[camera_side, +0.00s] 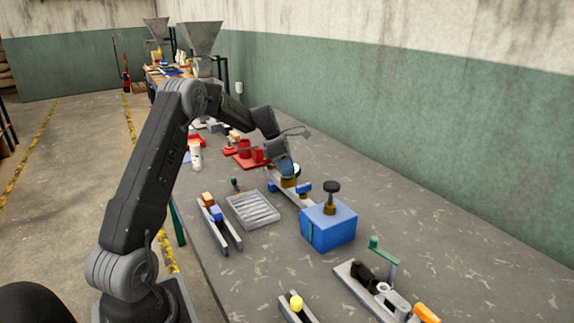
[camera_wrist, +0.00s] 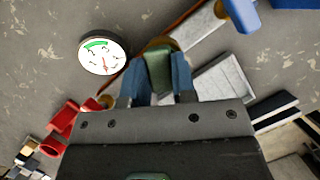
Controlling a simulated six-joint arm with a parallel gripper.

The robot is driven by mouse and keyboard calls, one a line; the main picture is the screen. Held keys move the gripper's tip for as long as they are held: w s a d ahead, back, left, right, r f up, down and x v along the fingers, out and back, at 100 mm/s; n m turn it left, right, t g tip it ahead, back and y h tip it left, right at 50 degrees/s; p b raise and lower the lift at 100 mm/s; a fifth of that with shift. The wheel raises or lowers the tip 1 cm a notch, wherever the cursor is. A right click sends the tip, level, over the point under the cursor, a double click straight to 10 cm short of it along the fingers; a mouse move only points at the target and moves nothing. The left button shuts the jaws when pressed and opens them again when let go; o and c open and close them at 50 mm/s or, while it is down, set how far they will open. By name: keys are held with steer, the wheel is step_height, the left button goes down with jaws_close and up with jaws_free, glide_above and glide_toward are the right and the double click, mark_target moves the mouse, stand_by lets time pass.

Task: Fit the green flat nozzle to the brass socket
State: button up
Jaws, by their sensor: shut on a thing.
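My gripper (camera_wrist: 155,82) is shut on the green flat nozzle (camera_wrist: 157,68), which stands between its two blue fingers in the wrist view. A tan-brass rim, likely the brass socket (camera_wrist: 161,42), shows just beyond the nozzle's end, partly hidden by it. In the side view my gripper (camera_side: 287,170) is low over the pipe assembly, right above a brass piece (camera_side: 289,182). The nozzle is hard to make out there. I cannot tell whether the nozzle touches the socket or sits in it.
A round gauge (camera_wrist: 103,52) is close to the left of the fingers. A blue box with a black knob (camera_side: 329,226) stands at the pipe's near end. Red fittings (camera_side: 246,156) lie behind. A slatted grey tray (camera_side: 253,209) and a rack with small blocks (camera_side: 218,222) are to the left.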

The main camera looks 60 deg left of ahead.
steer(key=o, duration=1)
steer(key=v, duration=1.3)
steer(key=shift+s+a+r, duration=0.1)
steer(key=shift+s+r, duration=0.05)
steer(key=shift+r, duration=0.2)
